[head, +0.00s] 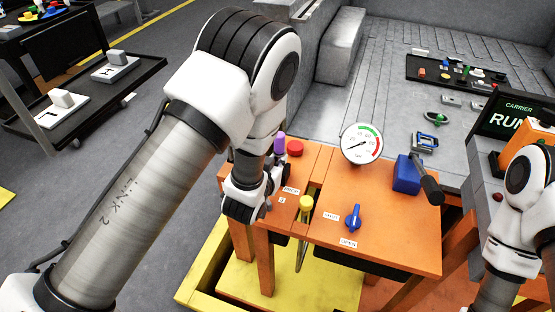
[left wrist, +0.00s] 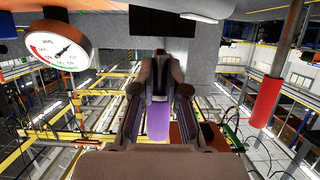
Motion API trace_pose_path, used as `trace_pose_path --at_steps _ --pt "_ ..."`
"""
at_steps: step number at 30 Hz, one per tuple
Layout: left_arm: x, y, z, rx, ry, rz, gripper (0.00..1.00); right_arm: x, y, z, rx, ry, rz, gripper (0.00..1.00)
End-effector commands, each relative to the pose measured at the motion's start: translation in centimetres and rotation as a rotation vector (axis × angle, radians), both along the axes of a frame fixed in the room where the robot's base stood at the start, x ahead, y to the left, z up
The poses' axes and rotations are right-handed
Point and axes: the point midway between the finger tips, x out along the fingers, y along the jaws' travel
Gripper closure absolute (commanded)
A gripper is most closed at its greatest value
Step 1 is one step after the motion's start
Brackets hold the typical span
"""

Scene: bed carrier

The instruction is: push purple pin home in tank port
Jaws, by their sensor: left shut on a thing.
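The purple pin (head: 280,143) shows its top end beside my left gripper, at the far left part of the orange bench (head: 385,250). My left gripper (head: 268,180) is over the bench's left edge, largely covered by its own wrist. In the left wrist view the purple pin (left wrist: 158,122) lies between the two fingers, and the gripper is shut on it. The tank port is not clearly visible, so I cannot tell whether the pin sits in it. My right arm shows at the right edge; its gripper is out of view.
A red knob (head: 295,148) stands close beside the pin. A yellow knob (head: 306,203), a blue valve handle (head: 353,217), a dial gauge (head: 362,144) and a blue block (head: 407,174) with a dark-ended lever are on the bench. A dark tray (head: 455,72) lies behind.

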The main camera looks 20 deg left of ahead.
Motion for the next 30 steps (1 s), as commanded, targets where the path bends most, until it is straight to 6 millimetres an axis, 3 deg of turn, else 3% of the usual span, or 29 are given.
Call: trace_pose_path --at_steps 30 --pt "-0.03 0.00 -0.62 0.000 0.000 0.000 1.00 0.00 0.00 -0.28 0.000 0.000 0.000 0.60"
